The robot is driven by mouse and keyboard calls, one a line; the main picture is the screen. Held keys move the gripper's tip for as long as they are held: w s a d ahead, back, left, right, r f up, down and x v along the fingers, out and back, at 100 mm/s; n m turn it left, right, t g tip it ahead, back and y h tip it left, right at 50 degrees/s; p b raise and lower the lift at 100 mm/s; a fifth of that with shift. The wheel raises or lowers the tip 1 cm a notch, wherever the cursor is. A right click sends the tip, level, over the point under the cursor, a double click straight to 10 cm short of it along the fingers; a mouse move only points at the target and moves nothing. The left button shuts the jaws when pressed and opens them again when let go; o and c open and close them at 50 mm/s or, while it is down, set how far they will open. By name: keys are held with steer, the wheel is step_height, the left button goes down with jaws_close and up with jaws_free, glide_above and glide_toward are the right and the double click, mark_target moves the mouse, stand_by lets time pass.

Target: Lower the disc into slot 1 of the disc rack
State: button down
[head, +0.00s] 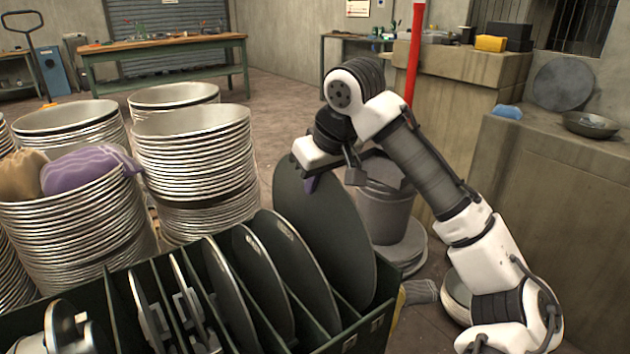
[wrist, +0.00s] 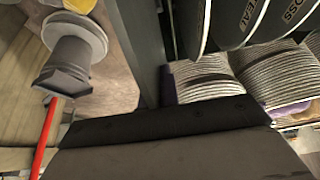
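A large dark grey disc (head: 325,230) stands upright, slightly tilted, with its lower edge appearing to be inside the rightmost compartment of the dark green disc rack (head: 375,328). I cannot tell whether it touches the bottom. My gripper (head: 312,182) is at the disc's top edge and appears shut on it; the fingertips are mostly hidden. In the wrist view the disc seems to show nearly edge-on as a grey band (wrist: 140,50). No slot number is readable.
Several other discs (head: 262,275) stand in the rack to the left. Stacks of metal rings (head: 195,165) stand behind it. A grey bin (head: 388,205) is behind the held disc.

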mark_target(339, 181)
steer(key=shift+f+b, duration=1.45)
steer(key=shift+f, duration=2.3)
steer(key=shift+f, duration=1.25)
steer(key=c, duration=1.6)
jaws_free()
steer(key=shift+s, duration=0.1)
steer(key=p+v, duration=0.2)
steer(key=v, duration=1.2)
steer(key=shift+f+p, duration=0.1)
steer(key=shift+p, duration=0.2)
